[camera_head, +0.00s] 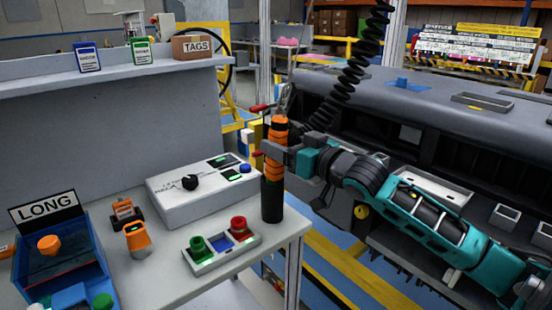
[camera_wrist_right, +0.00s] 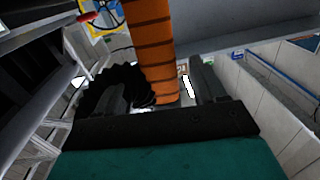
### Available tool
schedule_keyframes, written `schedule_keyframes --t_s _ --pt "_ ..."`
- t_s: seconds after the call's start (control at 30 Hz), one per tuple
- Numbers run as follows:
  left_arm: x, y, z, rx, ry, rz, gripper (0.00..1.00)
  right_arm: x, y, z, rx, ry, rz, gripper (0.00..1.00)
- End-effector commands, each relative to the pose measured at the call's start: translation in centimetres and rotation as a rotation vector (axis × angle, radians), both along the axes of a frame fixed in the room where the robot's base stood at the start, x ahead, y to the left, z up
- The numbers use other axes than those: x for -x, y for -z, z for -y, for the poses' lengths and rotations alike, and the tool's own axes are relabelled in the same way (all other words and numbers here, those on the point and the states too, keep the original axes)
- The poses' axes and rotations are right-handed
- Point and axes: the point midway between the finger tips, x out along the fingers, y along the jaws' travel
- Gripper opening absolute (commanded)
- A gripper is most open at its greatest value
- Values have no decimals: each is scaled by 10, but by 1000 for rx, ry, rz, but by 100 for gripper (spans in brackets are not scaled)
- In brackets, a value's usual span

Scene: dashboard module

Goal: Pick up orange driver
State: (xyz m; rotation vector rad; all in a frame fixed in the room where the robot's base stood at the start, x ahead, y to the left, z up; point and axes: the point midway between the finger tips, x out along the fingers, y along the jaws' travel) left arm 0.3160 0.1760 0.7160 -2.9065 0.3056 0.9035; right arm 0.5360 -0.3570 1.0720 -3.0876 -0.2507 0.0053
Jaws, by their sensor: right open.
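The orange driver (camera_head: 278,128) is an upright cylinder with orange and black bands and a black lower part. It stands at the right front corner of the white table. My right gripper (camera_head: 268,148) reaches it from the right at the height of its orange grip. In the right wrist view the driver's orange body (camera_wrist_right: 150,45) passes between the two fingers of my right gripper (camera_wrist_right: 160,85), which is open. Whether either finger touches the driver is not clear.
A black coiled hose (camera_head: 352,75) hangs just behind the driver. A grey control box (camera_head: 175,205) and a button tray (camera_head: 215,262) stand to its left. A blue bin (camera_head: 85,255) marked LONG is at the far left. The dashboard (camera_head: 430,110) lies to the right.

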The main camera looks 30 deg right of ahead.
Motion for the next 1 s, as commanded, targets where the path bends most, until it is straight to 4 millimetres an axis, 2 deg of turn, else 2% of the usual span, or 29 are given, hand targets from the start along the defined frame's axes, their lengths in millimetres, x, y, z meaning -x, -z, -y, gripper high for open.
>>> schedule_keyframes --t_s 0.2,0.57,1.0 --pt "-3 -3 0 1 0 9 43 -20 -1 -3 0 1 2 70" --pt "-2 -3 -1 0 -1 8 43 -24 0 -4 1 0 -1 69" --pt "2 1 -1 -2 -3 -4 43 -24 0 -4 1 0 -1 27"
